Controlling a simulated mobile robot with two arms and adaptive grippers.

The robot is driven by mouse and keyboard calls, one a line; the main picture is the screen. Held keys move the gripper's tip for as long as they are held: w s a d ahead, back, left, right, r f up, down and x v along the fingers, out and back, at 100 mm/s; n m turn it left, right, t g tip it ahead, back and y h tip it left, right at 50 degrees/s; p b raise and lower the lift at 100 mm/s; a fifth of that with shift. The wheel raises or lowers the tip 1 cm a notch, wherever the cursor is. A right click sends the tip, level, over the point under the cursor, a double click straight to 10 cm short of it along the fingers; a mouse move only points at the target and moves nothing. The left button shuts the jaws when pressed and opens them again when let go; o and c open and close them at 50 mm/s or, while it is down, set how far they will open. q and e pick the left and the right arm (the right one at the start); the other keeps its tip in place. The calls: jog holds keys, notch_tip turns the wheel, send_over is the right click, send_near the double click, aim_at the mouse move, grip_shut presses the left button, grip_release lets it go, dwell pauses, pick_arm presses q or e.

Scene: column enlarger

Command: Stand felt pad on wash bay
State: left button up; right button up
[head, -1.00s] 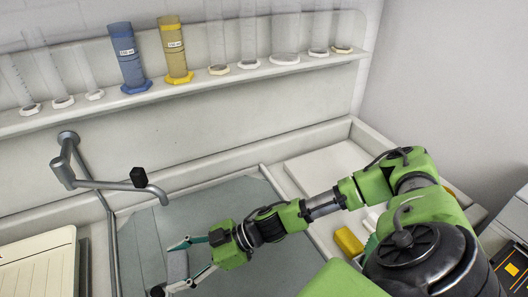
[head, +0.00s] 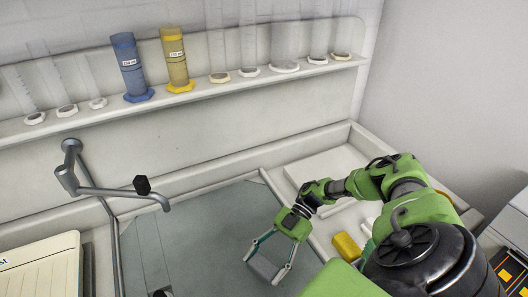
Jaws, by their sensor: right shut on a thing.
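My right gripper (head: 264,267) is shut on a grey felt pad (head: 262,266), a small flat piece held between its two fingertips. The gripper and pad are over the right part of the wash bay (head: 195,225), a sunken basin with a grey floor. I cannot tell whether the pad touches that floor. My left gripper is not in view.
A grey tap (head: 120,190) with a black knob reaches over the bay from the left. A blue cylinder (head: 130,68) and a yellow cylinder (head: 176,60) stand on the back shelf among clear ones. A yellow block (head: 346,246) lies right of the bay. The bay's middle is clear.

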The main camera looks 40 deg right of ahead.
aim_at(265, 274)
jog(key=shift+d, duration=0.1)
dwell(0.3)
notch_tip(265, 274, down, 6)
jog(key=b, duration=0.5)
jog(key=shift+b, duration=0.35)
dwell(1.2)
jog(key=o, duration=1)
